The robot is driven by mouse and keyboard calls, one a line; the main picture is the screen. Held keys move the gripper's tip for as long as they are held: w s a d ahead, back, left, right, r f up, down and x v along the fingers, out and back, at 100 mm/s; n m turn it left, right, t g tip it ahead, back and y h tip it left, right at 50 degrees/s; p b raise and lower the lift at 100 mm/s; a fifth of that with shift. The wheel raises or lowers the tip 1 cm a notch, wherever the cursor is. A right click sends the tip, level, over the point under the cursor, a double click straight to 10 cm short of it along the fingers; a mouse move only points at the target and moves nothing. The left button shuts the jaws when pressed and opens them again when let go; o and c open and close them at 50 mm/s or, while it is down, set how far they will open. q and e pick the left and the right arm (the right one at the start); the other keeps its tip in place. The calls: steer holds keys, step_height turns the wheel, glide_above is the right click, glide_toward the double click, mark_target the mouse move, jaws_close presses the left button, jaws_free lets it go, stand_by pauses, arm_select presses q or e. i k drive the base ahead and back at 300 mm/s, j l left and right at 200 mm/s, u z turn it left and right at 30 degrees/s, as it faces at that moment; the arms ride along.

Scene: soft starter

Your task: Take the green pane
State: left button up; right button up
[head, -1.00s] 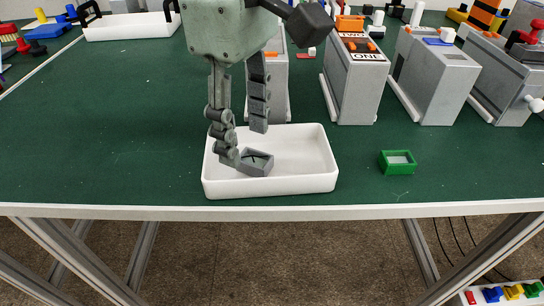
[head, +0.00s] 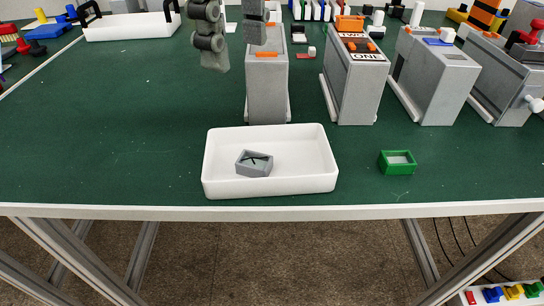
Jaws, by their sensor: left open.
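The green pane (head: 397,162) is a small green rectangular frame with a pale centre. It lies on the green table near the front edge, right of a white tray. My left gripper (head: 235,58) is at the top of the head view, open and empty, well above the table and up and left of the pane. Its upper part is cut off by the picture's edge. My right gripper is not in view.
The white tray (head: 215,172) holds a grey framed piece (head: 254,163). Grey boxes (head: 267,88) stand in a row behind it, including one labelled ONE (head: 352,85). Another white tray (head: 130,27) is at the back left. The table around the pane is clear.

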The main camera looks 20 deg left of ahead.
mark_target(392, 162)
steer(key=k, duration=1.5)
